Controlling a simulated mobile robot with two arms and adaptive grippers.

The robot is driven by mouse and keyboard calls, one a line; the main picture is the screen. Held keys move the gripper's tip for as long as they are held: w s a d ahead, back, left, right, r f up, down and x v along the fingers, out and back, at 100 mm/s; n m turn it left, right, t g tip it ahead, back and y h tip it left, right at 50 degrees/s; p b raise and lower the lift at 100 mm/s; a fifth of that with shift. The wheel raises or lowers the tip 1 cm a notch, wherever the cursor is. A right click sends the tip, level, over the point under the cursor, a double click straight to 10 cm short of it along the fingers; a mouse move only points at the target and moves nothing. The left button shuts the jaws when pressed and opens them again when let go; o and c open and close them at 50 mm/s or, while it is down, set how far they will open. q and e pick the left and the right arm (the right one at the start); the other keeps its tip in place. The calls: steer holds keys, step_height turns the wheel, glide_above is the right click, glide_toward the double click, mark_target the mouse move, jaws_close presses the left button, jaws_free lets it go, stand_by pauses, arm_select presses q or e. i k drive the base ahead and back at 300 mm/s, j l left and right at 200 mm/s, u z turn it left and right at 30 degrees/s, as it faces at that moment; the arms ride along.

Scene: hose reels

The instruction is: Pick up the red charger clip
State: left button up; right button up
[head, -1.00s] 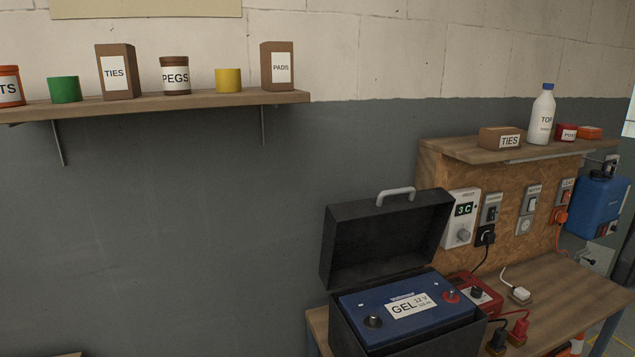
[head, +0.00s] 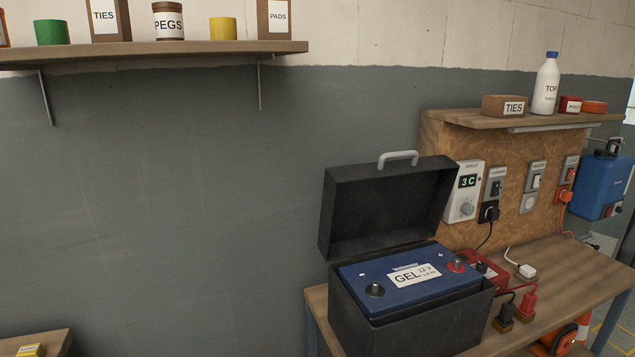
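The red charger clip (head: 528,302) stands upright on the bench at the right, just right of the open battery box. A black clip (head: 505,314) stands beside it on the left. Neither of my grippers is in view.
The wooden bench (head: 570,273) has free room right of the clips. A white plug (head: 525,271) lies behind them. The board behind holds a thermostat (head: 463,192) and switches. An orange reel (head: 560,340) shows below the bench. Another wooden surface (head: 55,342) is at lower left.

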mark_target(525, 314)
steer(key=z, duration=1.25)
